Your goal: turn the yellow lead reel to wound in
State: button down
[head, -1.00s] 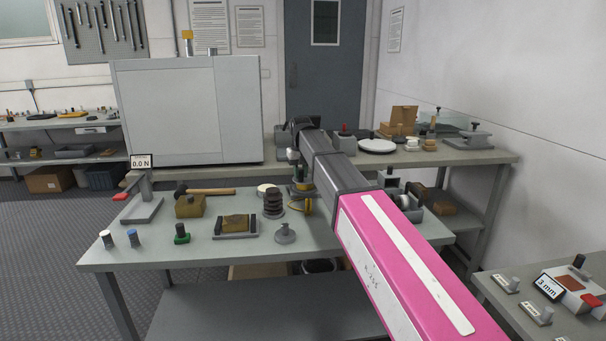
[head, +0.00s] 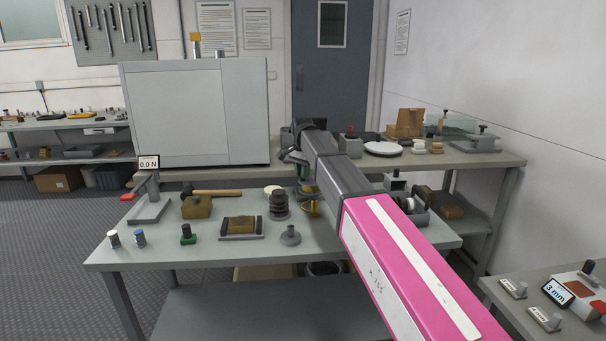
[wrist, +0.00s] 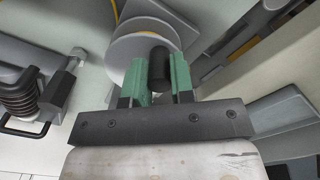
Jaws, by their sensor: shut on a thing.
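The yellow lead reel shows in the wrist view as pale round grey discs (wrist: 124,50) with a dark upright knob near the edge. My gripper (wrist: 157,70) has its two green fingers on either side of this knob and is shut on it. In the head view, yellow lead (head: 313,209) shows low beside my arm, and the rest of the reel is mostly hidden. My gripper (head: 299,170) is partly covered by my own wrist there. How far the reel is turned cannot be told.
A dark ribbed stack (head: 279,206) and a small grey stand (head: 290,236) are close to the left of the reel. A grey fixture (head: 412,207) is to the right. A large grey cabinet (head: 195,115) stands behind.

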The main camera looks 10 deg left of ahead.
jog(key=m, duration=0.2)
jog(key=w+m, duration=0.1)
jog(key=shift+w+m, duration=0.15)
jog(key=shift+m, duration=0.25)
jog(key=m, duration=0.1)
jog(key=w+m, duration=0.1)
jog(key=m, duration=0.1)
jog(key=shift+d, duration=0.1)
jog(key=m, duration=0.2)
jog(key=w+m, duration=0.1)
jog(key=m, duration=0.1)
jog(key=shift+d, duration=0.3)
jog(key=shift+w+d+m, duration=0.15)
jog(key=shift+d+m, duration=0.1)
jog(key=shift+m, duration=0.85)
jog(key=shift+w+d+m, duration=0.15)
jog(key=shift+d+m, duration=0.1)
jog(key=shift+m, duration=0.85)
jog(key=c, duration=1)
grip_release()
